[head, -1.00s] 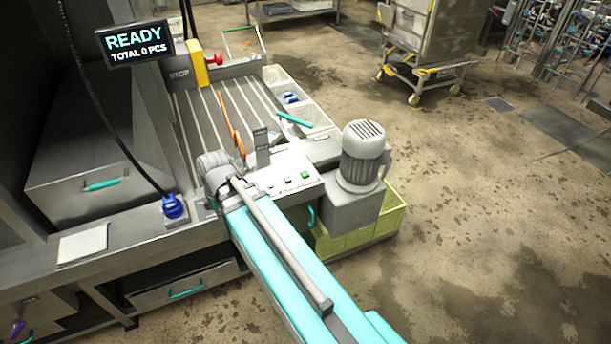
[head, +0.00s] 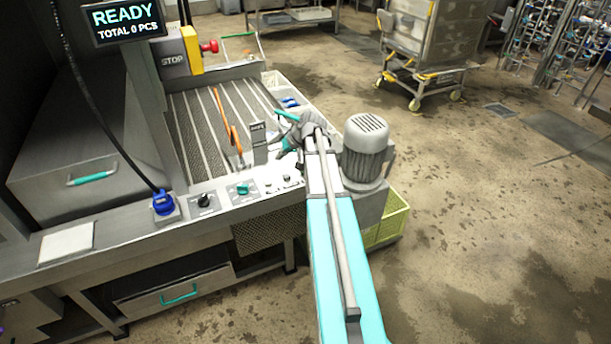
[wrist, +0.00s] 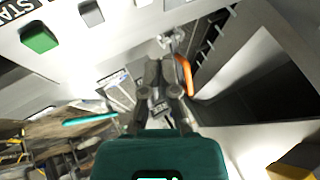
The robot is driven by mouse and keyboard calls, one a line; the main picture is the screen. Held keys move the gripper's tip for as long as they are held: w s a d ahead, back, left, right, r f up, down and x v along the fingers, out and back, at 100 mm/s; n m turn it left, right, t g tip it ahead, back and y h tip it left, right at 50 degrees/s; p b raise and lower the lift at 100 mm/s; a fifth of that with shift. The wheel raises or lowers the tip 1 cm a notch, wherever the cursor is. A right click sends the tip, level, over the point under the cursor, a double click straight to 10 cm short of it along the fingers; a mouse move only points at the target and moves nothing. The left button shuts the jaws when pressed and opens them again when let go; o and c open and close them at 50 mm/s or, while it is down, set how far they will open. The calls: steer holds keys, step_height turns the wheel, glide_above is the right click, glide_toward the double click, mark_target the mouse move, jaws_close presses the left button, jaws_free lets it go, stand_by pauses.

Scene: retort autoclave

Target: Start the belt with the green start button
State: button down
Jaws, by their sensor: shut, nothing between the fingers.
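The green start button (wrist: 38,37) shows in the wrist view at the upper left, on a pale panel beside a partly cut-off label. In the head view my arm seems to hide it. My gripper (wrist: 161,78) is shut and empty, with the button off to its left and apart from it. In the head view my gripper (head: 284,147) is partly hidden by my wrist, above the right part of the control panel (head: 222,200). The belt (head: 206,125) lies behind the panel. The display (head: 122,18) reads READY, TOTAL 0 PCS.
The panel also bears a black knob (head: 205,200) and a teal knob (head: 243,188). A grey motor (head: 367,145) stands close right of my arm.

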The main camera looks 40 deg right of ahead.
steer(key=d+m+t+b, duration=0.1)
steer(key=d+t, duration=0.1)
steer(key=d, duration=0.9)
steer(key=shift+f+b, duration=0.35)
steer(key=shift+b, duration=0.05)
steer(key=shift+f, duration=0.15)
step_height(320, 180, down, 8)
steer(key=b, duration=0.8)
steer(key=shift+f+b, duration=0.25)
steer(key=shift+b, duration=0.15)
steer(key=shift+f, duration=0.15)
stand_by(0.5)
steer(key=shift+f+b, duration=0.25)
steer(key=shift+b, duration=0.2)
